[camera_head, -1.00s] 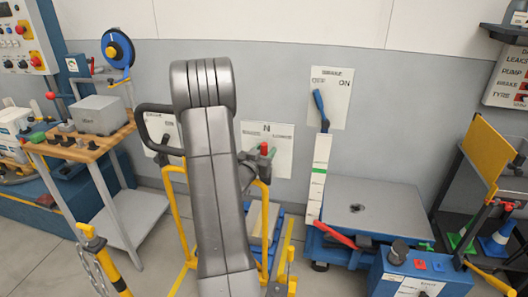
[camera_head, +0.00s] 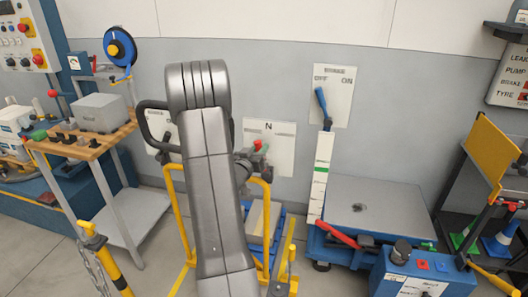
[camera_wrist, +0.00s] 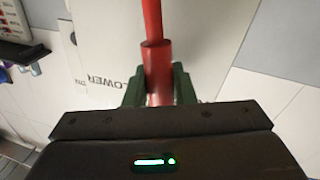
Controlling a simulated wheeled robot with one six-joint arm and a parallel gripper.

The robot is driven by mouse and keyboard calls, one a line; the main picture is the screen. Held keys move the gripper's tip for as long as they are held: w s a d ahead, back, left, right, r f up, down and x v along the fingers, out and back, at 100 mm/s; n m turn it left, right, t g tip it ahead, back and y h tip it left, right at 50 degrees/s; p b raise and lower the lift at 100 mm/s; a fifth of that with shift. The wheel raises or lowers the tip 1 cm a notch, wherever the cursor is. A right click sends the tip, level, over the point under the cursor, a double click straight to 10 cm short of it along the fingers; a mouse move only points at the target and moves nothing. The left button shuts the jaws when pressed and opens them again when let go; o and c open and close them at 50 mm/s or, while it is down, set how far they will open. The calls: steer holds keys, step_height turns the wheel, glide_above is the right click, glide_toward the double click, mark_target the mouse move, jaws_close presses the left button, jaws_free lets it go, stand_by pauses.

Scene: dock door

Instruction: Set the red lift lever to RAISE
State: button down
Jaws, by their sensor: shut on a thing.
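The red lift lever (camera_wrist: 152,25) runs down the middle of the wrist view, with a thicker red sleeve lower down. My gripper (camera_wrist: 159,85) is shut on it, one dark green finger at each side. In the head view the lever's red top (camera_head: 258,146) shows small beside my gripper (camera_head: 250,158), leaning a little left in front of a pale plate (camera_head: 282,150) marked N. The lever's base is hidden.
A brake plate (camera_head: 341,90) with a blue lever (camera_head: 321,98) is to the right, above a grey-topped blue platform (camera_head: 385,205). Yellow rails (camera_head: 267,215) stand below my gripper. A wooden-topped bench (camera_head: 85,150) is at the left.

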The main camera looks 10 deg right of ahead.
steer(key=shift+w+a+f+n+t+b, duration=0.15)
steer(key=shift+w+a+f+n+b, duration=0.15)
steer(key=shift+a+n, duration=0.4)
steer(key=shift+w+a+f+n+t+b, duration=0.25)
steer(key=shift+a+n, duration=0.25)
steer(key=shift+n, duration=0.4)
steer(key=shift+w+a+f+n+t+b, duration=0.1)
steer(key=shift+w+a+f+n+b, duration=0.15)
steer(key=shift+a+n, duration=0.45)
steer(key=shift+d, duration=0.1)
steer(key=c, duration=1.3)
jaws_free()
steer(key=shift+f, duration=0.1)
steer(key=shift+o, duration=0.2)
steer(key=shift+s, duration=0.1)
steer(key=b+v, duration=0.1)
steer(key=v, duration=1.2)
steer(key=shift+s+a+b, duration=0.2)
steer(key=shift+s+b, duration=0.15)
steer(key=shift+b, duration=0.05)
steer(key=shift+f, duration=0.1)
